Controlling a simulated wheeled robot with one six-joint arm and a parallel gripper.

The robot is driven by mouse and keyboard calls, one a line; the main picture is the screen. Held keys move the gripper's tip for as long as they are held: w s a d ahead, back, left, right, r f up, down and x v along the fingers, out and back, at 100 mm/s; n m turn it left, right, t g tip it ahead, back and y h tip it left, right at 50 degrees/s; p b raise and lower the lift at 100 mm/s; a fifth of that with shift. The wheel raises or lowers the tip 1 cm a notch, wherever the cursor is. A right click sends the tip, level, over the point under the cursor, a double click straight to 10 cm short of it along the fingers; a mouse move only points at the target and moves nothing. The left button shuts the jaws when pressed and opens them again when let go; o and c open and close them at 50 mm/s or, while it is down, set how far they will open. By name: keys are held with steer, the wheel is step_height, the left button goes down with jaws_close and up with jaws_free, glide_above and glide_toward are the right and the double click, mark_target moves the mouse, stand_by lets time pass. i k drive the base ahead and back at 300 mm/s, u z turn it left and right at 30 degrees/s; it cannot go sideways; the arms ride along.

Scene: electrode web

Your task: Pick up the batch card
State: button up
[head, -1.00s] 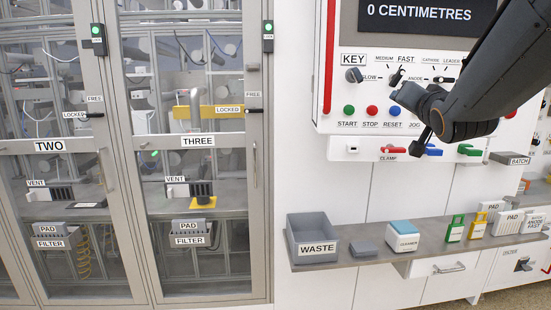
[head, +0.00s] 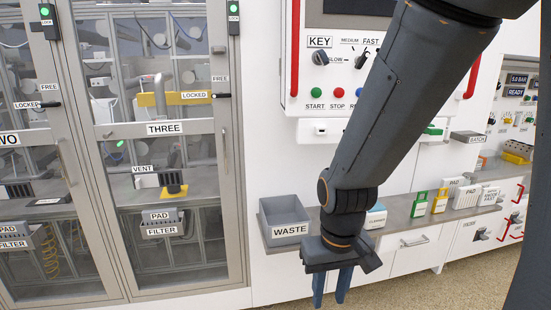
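A grey holder (head: 467,137) labelled BATCH is mounted on the wall at the right, above the shelf. I cannot clearly make out a separate batch card in or near it. My gripper (head: 331,291) points down at the bottom middle, in front of the shelf's left part, well to the left of the BATCH holder and lower in the picture. Its two blue fingers are apart with nothing visible between them. My arm hides part of the control panel and shelf.
A grey WASTE bin (head: 284,220) stands at the shelf's left end. Green (head: 419,204) and yellow (head: 440,201) tags and white PAD boxes (head: 466,197) stand farther right on the shelf (head: 398,213). Glass-fronted cabinets (head: 190,215) fill the left. Open floor shows at the lower right.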

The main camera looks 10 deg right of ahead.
mark_target(488, 195)
steer(key=z, duration=2.35)
steer(key=i, duration=2.3)
steer(key=u, duration=1.15)
steer(key=i, duration=0.65)
steer(key=u, duration=0.6)
